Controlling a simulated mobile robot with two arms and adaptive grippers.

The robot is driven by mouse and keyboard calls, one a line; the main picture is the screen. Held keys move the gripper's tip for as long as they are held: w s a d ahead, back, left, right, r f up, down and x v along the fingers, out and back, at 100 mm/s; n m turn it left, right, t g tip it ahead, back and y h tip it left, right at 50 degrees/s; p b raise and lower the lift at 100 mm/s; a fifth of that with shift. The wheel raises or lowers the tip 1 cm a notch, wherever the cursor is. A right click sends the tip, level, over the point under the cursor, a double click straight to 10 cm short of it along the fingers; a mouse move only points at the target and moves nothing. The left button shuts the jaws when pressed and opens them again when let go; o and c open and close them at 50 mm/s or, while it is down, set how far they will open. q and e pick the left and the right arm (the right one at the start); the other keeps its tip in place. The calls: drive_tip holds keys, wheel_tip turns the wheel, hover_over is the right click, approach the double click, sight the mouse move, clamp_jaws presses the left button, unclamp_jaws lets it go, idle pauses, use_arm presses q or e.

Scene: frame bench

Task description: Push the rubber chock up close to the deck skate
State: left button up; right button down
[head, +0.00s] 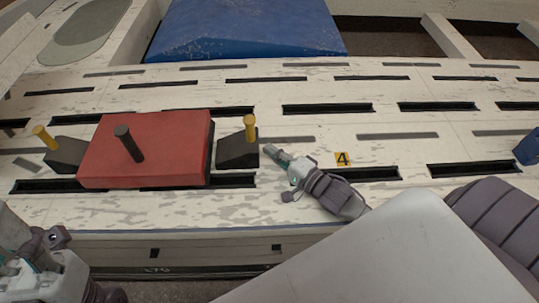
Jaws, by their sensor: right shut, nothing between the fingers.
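The deck skate is a red block (155,160) with a dark upright post, lying on the pale slotted bench. A black rubber chock (236,153) with a yellow handle stands just right of the skate, with a narrow gap at most between them. A similar chock (66,153) with a yellow handle is at the skate's left side; I cannot tell whether it touches. My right gripper (269,151) is shut and empty, its tips just right of the right chock; contact is unclear. My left gripper (32,268) shows only partly at the lower left corner, its fingers not clear.
The bench top (330,222) has rows of dark slots. A yellow label marked 4 (343,159) lies right of my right gripper. A blue slab (245,28) is at the back, and a blue object (527,149) at the right edge. Bare bench lies in front of the skate.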

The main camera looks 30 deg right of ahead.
sight(240, 150)
drive_tip(key=shift+w+a+r, duration=0.15)
drive_tip(key=shift+w+a, duration=0.05)
drive_tip(key=shift+a, duration=0.2)
drive_tip(key=shift+w+a+r+p, duration=0.3)
drive_tip(key=shift+a+p, duration=0.25)
drive_tip(key=shift+p, duration=0.3)
drive_tip(key=shift+a, duration=0.15)
drive_tip(key=shift+f, duration=0.15)
